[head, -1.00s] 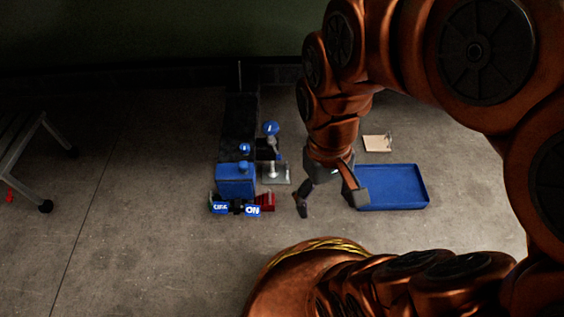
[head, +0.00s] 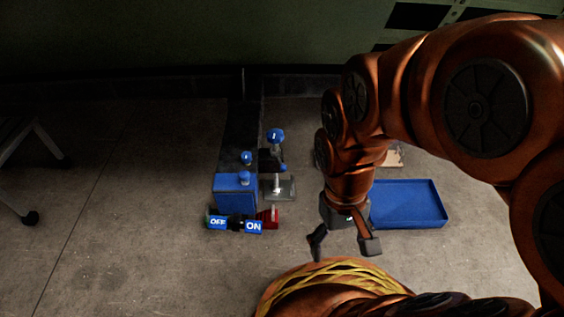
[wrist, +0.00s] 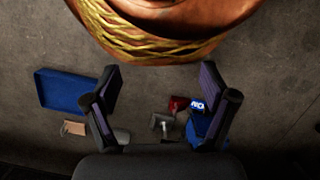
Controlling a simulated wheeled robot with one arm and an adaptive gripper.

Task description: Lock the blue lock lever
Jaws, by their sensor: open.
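A blue box (head: 235,188) stands on the floor left of centre in the head view, with an OFF/ON label strip (head: 237,224) at its front. Blue round knobs show here: one (head: 276,135) on an upright post right of the box, and smaller ones behind the box (head: 246,157) and on it (head: 244,177). I cannot tell for certain which is the blue lock lever, or its lock state. My gripper (head: 343,244) is open and empty, right of the box and clear of it. In the wrist view, my spread fingers (wrist: 160,108) partly cover the box (wrist: 196,128).
A blue tray (head: 407,204) lies on the floor right of my gripper. A grey metal plate (head: 282,190) and a red part (head: 270,217) sit beside the box. A table leg (head: 28,218) stands at far left.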

